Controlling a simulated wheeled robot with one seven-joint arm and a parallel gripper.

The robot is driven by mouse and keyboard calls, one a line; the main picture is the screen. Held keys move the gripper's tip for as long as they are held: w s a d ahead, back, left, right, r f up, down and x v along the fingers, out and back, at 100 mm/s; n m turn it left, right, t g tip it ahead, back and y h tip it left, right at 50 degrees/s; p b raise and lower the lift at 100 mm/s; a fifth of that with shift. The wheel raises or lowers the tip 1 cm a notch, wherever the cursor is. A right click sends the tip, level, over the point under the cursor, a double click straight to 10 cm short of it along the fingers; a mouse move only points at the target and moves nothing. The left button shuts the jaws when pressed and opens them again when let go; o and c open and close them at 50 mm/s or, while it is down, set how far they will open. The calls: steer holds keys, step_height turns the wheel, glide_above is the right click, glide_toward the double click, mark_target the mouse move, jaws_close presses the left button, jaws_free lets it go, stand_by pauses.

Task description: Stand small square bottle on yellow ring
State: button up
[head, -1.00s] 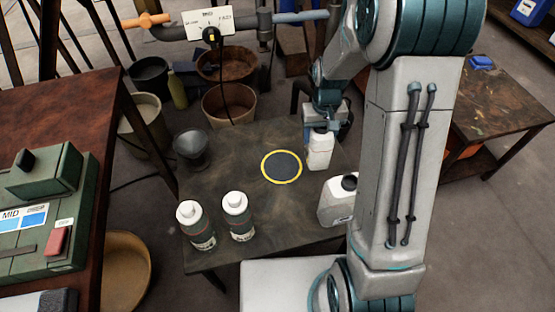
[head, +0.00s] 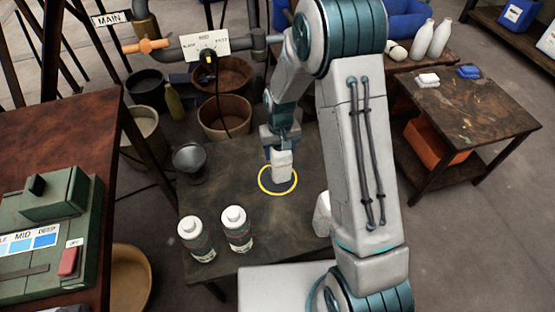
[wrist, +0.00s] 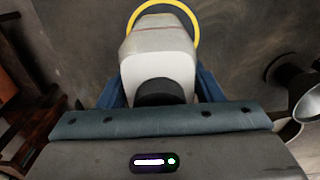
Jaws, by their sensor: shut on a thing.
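The small square bottle (head: 281,165) is white; the wrist view shows its pale body (wrist: 158,55) and dark cap. The yellow ring (head: 277,193) lies flat on the dark table and partly shows behind the bottle in the wrist view (wrist: 190,18). The bottle's base overlaps the ring's inside in the head view. I cannot tell whether the base touches the table.
Two white-capped bottles (head: 237,230) stand at the table's front left. A larger white container (head: 322,214) is partly hidden by my arm at the right.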

steer(key=shift+w+a+f, duration=0.25)
steer(key=shift+a+f, duration=0.1)
steer(key=shift+f, duration=0.05)
steer(key=shift+f+b, duration=0.4)
steer(key=shift+f, duration=1.4)
steer(key=shift+f, duration=0.1)
steer(key=shift+f, duration=0.15)
steer(key=o, duration=1)
steer(key=shift+o, duration=0.2)
